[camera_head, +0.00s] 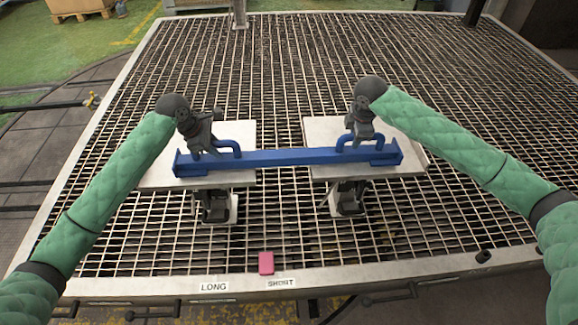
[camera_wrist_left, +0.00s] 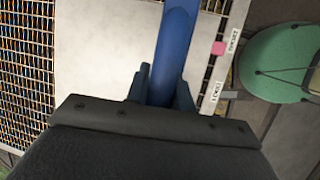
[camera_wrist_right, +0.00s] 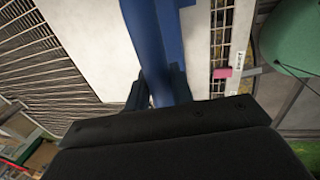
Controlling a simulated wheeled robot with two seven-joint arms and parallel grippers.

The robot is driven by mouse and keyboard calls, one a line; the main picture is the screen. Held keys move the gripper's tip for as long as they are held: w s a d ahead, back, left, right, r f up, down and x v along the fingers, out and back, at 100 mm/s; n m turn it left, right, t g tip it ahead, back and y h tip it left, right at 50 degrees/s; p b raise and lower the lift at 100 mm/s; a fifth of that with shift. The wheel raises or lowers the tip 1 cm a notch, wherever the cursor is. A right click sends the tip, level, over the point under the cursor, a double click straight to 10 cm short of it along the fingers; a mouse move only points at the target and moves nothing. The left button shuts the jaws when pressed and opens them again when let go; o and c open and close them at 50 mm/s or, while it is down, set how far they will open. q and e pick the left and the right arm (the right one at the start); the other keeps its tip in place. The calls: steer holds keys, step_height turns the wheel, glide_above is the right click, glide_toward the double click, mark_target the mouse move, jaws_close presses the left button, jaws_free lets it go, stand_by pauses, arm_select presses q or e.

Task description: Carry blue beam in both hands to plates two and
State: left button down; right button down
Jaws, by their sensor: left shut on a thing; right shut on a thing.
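The blue beam (camera_head: 288,158) lies level across two pale plates, with an upright handle near each end. The left plate (camera_head: 238,132) and the right plate (camera_head: 322,130) sit on dark stands above the grating. My left gripper (camera_head: 208,147) is shut on the beam's left handle. My right gripper (camera_head: 352,139) is shut on its right handle. The beam (camera_wrist_left: 176,45) runs away from the jaws in the left wrist view, and the beam (camera_wrist_right: 146,40) does so in the right wrist view too. I cannot tell whether the beam touches the plates or hangs just above them.
The grated table (camera_head: 270,80) is largely bare around the plates. A pink block (camera_head: 266,263) lies at the front edge near the labels LONG (camera_head: 214,287) and SHORT (camera_head: 281,283). A post (camera_head: 239,14) stands at the back edge.

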arm_select(q)
steer(key=shift+f+b, duration=0.55)
arm_select(e)
steer(key=shift+f, duration=0.55)
arm_select(q)
steer(key=c, duration=1.2)
jaws_free()
arm_select(e)
steer(key=c, duration=1.2)
jaws_free()
arm_select(q)
steer(key=shift+r, duration=0.1)
arm_select(e)
steer(key=shift+s+r, duration=0.1)
steer(key=shift+r, duration=0.5)
arm_select(q)
steer(key=v, duration=1.1)
steer(key=shift+a+r, duration=0.15)
steer(key=shift+r, duration=0.2)
arm_select(e)
step_height(320, 180, up, 11)
steer(key=s, duration=0.2)
steer(key=shift+f, duration=0.2)
arm_select(q)
steer(key=shift+s, duration=0.15)
arm_select(e)
steer(key=shift+s, duration=0.1)
